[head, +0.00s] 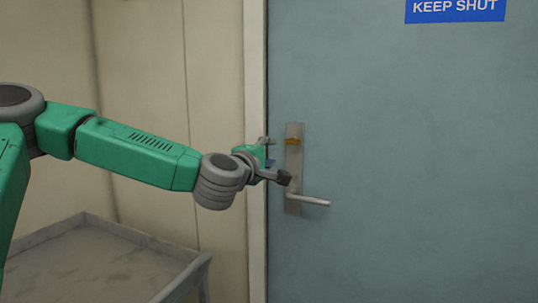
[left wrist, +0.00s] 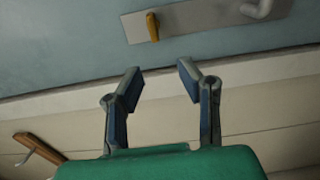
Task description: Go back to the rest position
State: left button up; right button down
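My left arm reaches in from the left in the head view, and my left gripper (head: 277,160) is in front of the door frame, beside the door handle plate. In the left wrist view the left gripper (left wrist: 161,80) has its two fingers apart with nothing between them. The grey-blue door (head: 400,150) looks shut. Its metal plate (head: 294,175) carries a brass-coloured latch (head: 292,141) and a lever handle (head: 312,201). The latch also shows in the left wrist view (left wrist: 153,27), beyond the fingertips and apart from them. My right gripper is in neither view.
A grey tray-like cart or table (head: 90,265) with a raised rim stands at the lower left, below my left arm. A beige wall (head: 150,60) is behind it. A blue "KEEP SHUT" sign (head: 455,10) is on the door. A brown handle-like piece (left wrist: 40,148) shows in the left wrist view.

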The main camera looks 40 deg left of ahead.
pick_arm(q)
jog(key=shift+d, duration=0.15)
dwell(0.3)
jog(key=s+d+f+m+g+h, duration=0.25)
jog(key=d+f+m, duration=0.2)
jog(key=f, duration=0.55)
jog(key=s+d+f+m+g+h, duration=0.1)
jog(key=s+d+f+m+g, duration=0.3)
jog(key=f, duration=0.6)
jog(key=s+d+f+m+h, duration=0.1)
jog(key=d+f+m+h, duration=0.3)
jog(key=f, duration=0.6)
jog(key=s+f+m+g+y, duration=0.1)
jog(key=s+f+m+g, duration=0.3)
jog(key=s+f, duration=0.6)
jog(key=s+d+f+m+g+y, duration=0.1)
jog(key=s+f+m+g, duration=0.4)
jog(key=s+f, duration=0.5)
jog(key=s+g+y, duration=0.1)
jog(key=s, duration=0.8)
jog(key=shift+s, duration=0.15)
